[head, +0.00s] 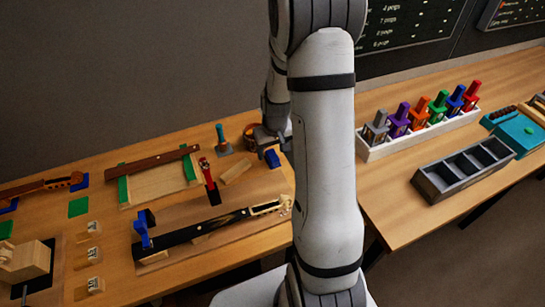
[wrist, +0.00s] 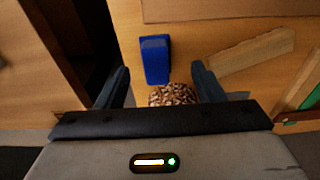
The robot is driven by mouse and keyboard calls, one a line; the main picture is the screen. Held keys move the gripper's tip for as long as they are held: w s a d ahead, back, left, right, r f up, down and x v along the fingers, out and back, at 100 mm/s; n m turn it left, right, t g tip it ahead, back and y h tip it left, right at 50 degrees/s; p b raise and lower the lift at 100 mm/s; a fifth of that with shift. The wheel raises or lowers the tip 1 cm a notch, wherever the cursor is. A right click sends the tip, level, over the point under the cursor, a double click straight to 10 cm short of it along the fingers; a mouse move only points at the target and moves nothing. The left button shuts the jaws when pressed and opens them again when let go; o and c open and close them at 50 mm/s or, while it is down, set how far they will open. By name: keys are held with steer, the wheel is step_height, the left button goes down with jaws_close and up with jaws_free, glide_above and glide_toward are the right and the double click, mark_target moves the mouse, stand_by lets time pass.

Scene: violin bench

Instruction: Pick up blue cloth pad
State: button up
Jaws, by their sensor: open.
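A small blue pad (head: 272,158) lies on the bench near its right end, just beside my gripper (head: 268,142). In the wrist view the blue pad (wrist: 155,60) looks like a thick oblong lying on bare wood. My gripper (wrist: 163,76) is open and empty, with one dark finger on each side. The pad lies ahead of the fingertips, a little left of the middle of the gap. I see no contact between fingers and pad.
A round bowl with mottled brown contents (wrist: 174,95) sits close below the pad in the wrist view. A pale wood piece (wrist: 245,52) lies to its right. A dark gap (wrist: 85,40) runs along the bench edge at left.

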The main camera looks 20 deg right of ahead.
mark_target(273, 154)
steer(key=f, duration=0.2)
steer(key=w+f+p, duration=0.1)
steer(key=shift+d, duration=0.3)
steer(key=shift+w+f, duration=0.1)
steer(key=shift+f, duration=0.5)
steer(key=c, duration=1.1)
